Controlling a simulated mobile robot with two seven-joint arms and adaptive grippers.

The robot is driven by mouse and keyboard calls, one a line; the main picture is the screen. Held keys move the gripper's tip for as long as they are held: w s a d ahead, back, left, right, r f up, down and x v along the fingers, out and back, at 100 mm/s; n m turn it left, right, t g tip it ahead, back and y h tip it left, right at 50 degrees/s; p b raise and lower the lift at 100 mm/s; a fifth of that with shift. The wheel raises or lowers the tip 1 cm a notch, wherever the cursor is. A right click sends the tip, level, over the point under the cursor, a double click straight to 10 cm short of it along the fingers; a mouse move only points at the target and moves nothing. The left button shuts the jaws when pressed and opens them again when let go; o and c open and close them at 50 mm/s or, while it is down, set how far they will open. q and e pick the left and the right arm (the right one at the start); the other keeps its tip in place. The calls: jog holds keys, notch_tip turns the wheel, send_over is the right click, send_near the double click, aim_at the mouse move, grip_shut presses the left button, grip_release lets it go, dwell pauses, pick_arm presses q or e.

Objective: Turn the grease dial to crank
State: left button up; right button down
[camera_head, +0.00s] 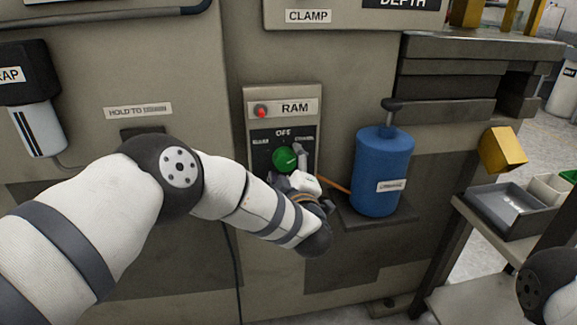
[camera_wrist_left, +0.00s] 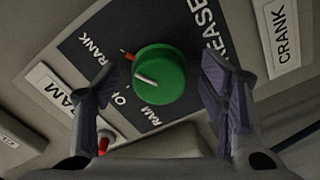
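The grease dial is a round green knob (camera_head: 286,158) on a black plate under the RAM sign. In the left wrist view the knob (camera_wrist_left: 165,78) sits between my open fingers. Its white line points left in that view, between the OFF and CRANK markings. A small red mark shows near CRANK. The RAM marking is below the knob. My left gripper (camera_wrist_left: 163,95) is open, with one finger on each side of the knob and visible gaps. In the head view my left gripper (camera_head: 302,172) partly covers the knob's lower right. My right gripper is out of view.
A red button (camera_head: 262,111) sits above the dial beside the RAM sign (camera_head: 295,107). A blue canister (camera_head: 384,170) stands on a small shelf right of the dial. A cart with a grey tray (camera_head: 515,215) is farther right. A CRANK sign (camera_wrist_left: 283,40) shows in the wrist view.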

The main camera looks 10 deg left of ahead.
pick_arm(q)
jog(key=v, duration=1.2)
jog(key=s+a+f+m+g+h+p, duration=0.1)
jog(key=s+a+f+m+g+h, duration=0.2)
jog(key=s+f, duration=0.4)
jog(key=s+a+f+m+g+h, duration=0.1)
jog(key=s+f+m+g+h, duration=0.15)
jog(key=s+f+m, duration=0.4)
jog(key=s+a+f+m+g+h+p, duration=0.15)
jog(key=s+f+g, duration=0.25)
jog(key=s+f, duration=0.4)
jog(key=s+a+m+g, duration=0.2)
jog(key=s+a+g, duration=0.3)
jog(key=s, duration=0.8)
jog(key=s+a+f+m+g, duration=0.1)
jog(key=s+a+g, duration=0.4)
jog(key=s, duration=0.9)
jog(key=shift+s+m+y, duration=0.2)
jog(key=shift+m+y, duration=0.2)
jog(key=shift+m, duration=0.3)
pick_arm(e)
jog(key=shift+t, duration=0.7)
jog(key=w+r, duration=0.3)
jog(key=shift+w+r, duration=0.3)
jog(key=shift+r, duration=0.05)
